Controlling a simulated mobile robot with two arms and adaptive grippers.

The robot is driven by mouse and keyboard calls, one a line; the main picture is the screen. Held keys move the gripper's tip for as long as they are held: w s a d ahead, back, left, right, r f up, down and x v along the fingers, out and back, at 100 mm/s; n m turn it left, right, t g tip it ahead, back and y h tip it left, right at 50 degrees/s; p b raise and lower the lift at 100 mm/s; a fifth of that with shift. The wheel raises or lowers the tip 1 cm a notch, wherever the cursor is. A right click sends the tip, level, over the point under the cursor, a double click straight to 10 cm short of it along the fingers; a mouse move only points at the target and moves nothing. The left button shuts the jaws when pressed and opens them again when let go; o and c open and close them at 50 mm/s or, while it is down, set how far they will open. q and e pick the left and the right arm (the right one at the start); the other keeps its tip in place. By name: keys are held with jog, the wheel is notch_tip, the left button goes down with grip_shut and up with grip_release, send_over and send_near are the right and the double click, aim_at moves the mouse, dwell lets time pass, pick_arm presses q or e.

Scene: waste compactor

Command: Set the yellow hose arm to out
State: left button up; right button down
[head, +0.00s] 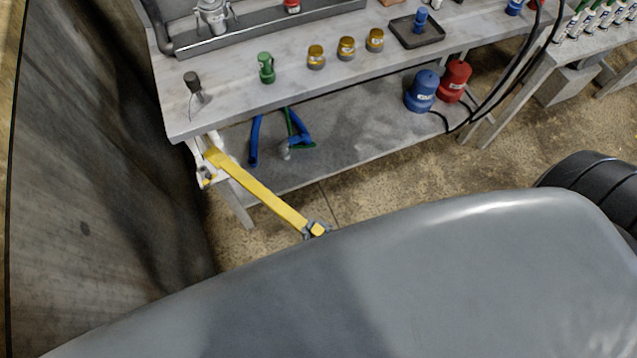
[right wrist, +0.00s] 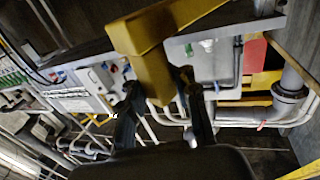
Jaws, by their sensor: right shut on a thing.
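The yellow hose arm (head: 262,191) is a long flat bar. It runs from a pale bracket (head: 201,172) at the workbench's left front corner outward over the floor, toward the lower right. My right gripper (head: 316,230) is at the bar's outer end and is shut on it. In the right wrist view the yellow bar (right wrist: 155,72) fills the space at the fingertips (right wrist: 160,90), with one dark finger on each side. The large grey surface in front hides most of my right arm. My left gripper does not show.
The workbench (head: 240,105) holds a green bottle (head: 266,68), several yellow-lidded jars and a dark tray (head: 417,30). Blue (head: 421,91) and red (head: 455,82) containers stand on its lower shelf. A dark wall (head: 95,150) is at left. Open floor lies in front of the bench.

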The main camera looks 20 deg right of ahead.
jog(key=shift+s+a+f, duration=0.1)
jog(key=shift+s, duration=0.3)
jog(key=c, duration=1.3)
grip_release()
jog(key=shift+o, duration=0.8)
jog(key=shift+s, duration=0.15)
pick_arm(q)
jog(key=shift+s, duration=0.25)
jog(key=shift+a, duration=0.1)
pick_arm(e)
jog(key=shift+w, duration=0.2)
